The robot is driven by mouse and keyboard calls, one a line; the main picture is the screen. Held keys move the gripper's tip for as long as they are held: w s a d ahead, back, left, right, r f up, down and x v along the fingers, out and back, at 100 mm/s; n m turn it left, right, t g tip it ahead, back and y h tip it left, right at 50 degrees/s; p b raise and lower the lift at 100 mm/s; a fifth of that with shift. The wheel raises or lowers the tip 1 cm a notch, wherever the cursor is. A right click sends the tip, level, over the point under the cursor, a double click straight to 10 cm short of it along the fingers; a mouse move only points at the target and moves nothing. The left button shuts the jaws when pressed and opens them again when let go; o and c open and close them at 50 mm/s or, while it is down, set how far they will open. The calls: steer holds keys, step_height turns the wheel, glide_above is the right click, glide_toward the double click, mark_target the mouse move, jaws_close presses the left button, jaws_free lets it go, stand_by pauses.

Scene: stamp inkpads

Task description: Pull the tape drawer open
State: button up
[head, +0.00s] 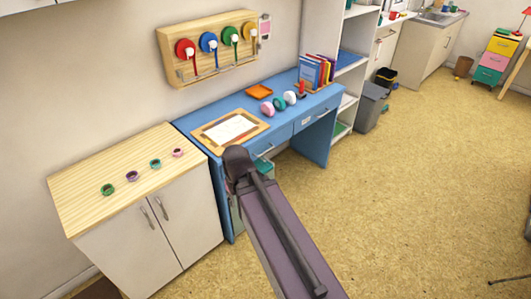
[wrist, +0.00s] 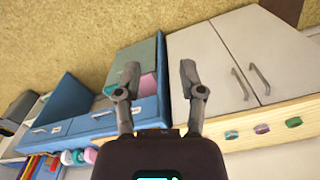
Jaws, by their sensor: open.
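The blue desk (head: 215,107) has two front drawers, both shut. The left drawer (head: 284,133) is partly hidden by my arm in the head view. The right drawer (head: 317,112) has a handle and a pale label. I cannot read the labels, so I cannot tell which is the tape drawer. In the wrist view, the drawer nearer the cabinet (wrist: 88,122) is partly behind a finger, and the other drawer (wrist: 45,133) is further left. My gripper (wrist: 160,70) is open and empty, with the desk's end and cabinet beyond it. Its fingers are hidden in the head view.
A white cabinet (head: 150,230) with a wooden top stands left of the desk; small coloured rings lie on it. A framed sheet (head: 230,128), an orange tray (head: 259,91), several rolls and books (head: 312,70) are on the desk. Open floor lies in front.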

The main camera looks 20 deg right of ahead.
steer(key=w+d+f+m+t+y+b, duration=0.3)
steer(key=w+f+y+b, duration=0.1)
steer(key=w+f+b, duration=0.6)
steer(key=m+t+y+b, duration=0.1)
steer(key=m+t+b, duration=1.05)
steer(key=b, duration=1.35)
glide_toward(267, 151)
steer(key=s+d, duration=0.1)
steer(key=s, duration=0.2)
steer(key=shift+d+n, duration=0.15)
steer(key=shift+n, duration=0.1)
steer(key=shift+w, duration=0.1)
steer(key=b+x, duration=0.1)
steer(key=x, duration=0.5)
steer(key=b+x, duration=0.1)
steer(key=x, duration=0.6)
steer(key=shift+w+a+r+b, duration=0.15)
steer(key=shift+w+a+b, duration=0.1)
steer(key=shift+b, duration=0.15)
jaws_close()
